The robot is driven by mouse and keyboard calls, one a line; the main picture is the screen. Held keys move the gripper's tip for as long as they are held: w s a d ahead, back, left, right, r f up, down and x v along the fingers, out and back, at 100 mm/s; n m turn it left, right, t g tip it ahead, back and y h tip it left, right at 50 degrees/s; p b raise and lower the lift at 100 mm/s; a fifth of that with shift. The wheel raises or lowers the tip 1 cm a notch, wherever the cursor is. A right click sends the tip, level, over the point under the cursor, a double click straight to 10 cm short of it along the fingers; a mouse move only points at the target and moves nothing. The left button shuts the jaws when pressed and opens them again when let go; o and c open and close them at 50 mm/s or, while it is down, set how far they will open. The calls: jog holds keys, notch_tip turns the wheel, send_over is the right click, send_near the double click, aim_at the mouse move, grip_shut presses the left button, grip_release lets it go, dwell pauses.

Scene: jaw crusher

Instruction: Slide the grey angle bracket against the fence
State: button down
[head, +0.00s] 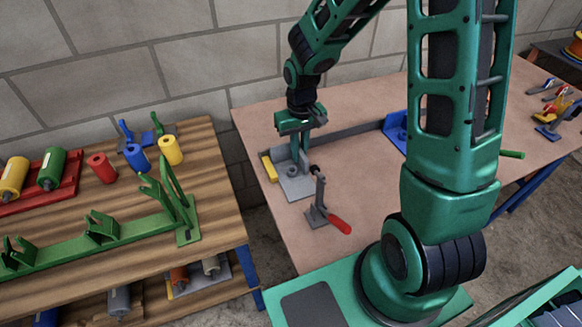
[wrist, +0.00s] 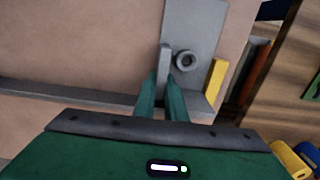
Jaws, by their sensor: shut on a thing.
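The grey angle bracket (head: 297,187) lies on the near left part of the brown table, with a flat plate, an upright flange and a round boss. It also shows in the wrist view (wrist: 197,25). The fence (head: 350,134) is a long dark grey bar behind it; in the wrist view the fence (wrist: 50,94) runs across below the bracket. My gripper (head: 302,152) is shut on the bracket's upright flange, with its fingers (wrist: 162,92) on either side of it. The fingers partly hide where bracket and fence come closest, so I cannot tell whether they touch.
A yellow block (head: 269,167) stands at the bracket's left side. A toggle clamp with a red handle (head: 340,225) stands in front of it. A blue bracket (head: 395,126) is farther right along the fence. A wooden bench (head: 120,240) with rollers is to the left.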

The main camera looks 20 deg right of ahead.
jog(key=shift+w, duration=0.15)
jog(key=shift+w, duration=0.95)
jog(key=shift+a, duration=0.1)
jog(key=c, duration=1.7)
grip_release()
jog(key=shift+r, duration=4)
